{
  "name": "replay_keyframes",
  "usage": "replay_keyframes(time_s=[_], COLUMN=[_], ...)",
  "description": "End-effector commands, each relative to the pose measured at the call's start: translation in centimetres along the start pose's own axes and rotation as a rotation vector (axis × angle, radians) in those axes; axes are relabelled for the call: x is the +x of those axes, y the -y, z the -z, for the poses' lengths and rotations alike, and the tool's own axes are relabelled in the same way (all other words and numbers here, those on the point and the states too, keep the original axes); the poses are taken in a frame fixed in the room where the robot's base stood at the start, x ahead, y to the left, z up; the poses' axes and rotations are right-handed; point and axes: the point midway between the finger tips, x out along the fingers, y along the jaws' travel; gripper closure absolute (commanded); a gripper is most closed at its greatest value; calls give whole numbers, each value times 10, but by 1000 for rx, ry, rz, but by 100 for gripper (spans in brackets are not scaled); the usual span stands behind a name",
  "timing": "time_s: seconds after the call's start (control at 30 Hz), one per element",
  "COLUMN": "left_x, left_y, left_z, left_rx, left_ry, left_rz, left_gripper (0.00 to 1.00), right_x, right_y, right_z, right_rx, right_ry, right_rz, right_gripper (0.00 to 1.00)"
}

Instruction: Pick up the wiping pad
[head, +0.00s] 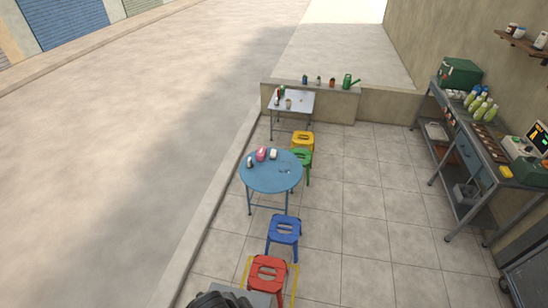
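I cannot tell for sure which thing is the wiping pad. A small yellow item (505,172), possibly a pad, lies near the front edge of the grey workbench (474,142) on the right. A small pink item (261,154) and a small pale item (273,154) are on the far side of the round blue table (270,176). All are too small to make out clearly. Neither of my grippers shows in the head view.
Red (268,272), blue (284,230), green (301,157) and yellow (303,140) stools stand around the blue table. A small pale table (291,100) is behind. A green box (460,72) and bottles crowd the workbench. The tiled floor between table and workbench is clear.

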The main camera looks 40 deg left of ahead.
Motion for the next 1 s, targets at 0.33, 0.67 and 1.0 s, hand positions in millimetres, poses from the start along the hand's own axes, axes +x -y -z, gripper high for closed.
replay_keyframes(time_s=[0.33,0.67,1.0], left_x=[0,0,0], left_y=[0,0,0], left_z=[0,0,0], left_rx=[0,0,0], left_ry=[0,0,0], left_rz=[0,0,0], left_gripper=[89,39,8], right_x=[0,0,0], right_y=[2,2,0], right_z=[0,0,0], right_rx=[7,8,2], right_ry=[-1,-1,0], right_rz=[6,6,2], right_gripper=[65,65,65])
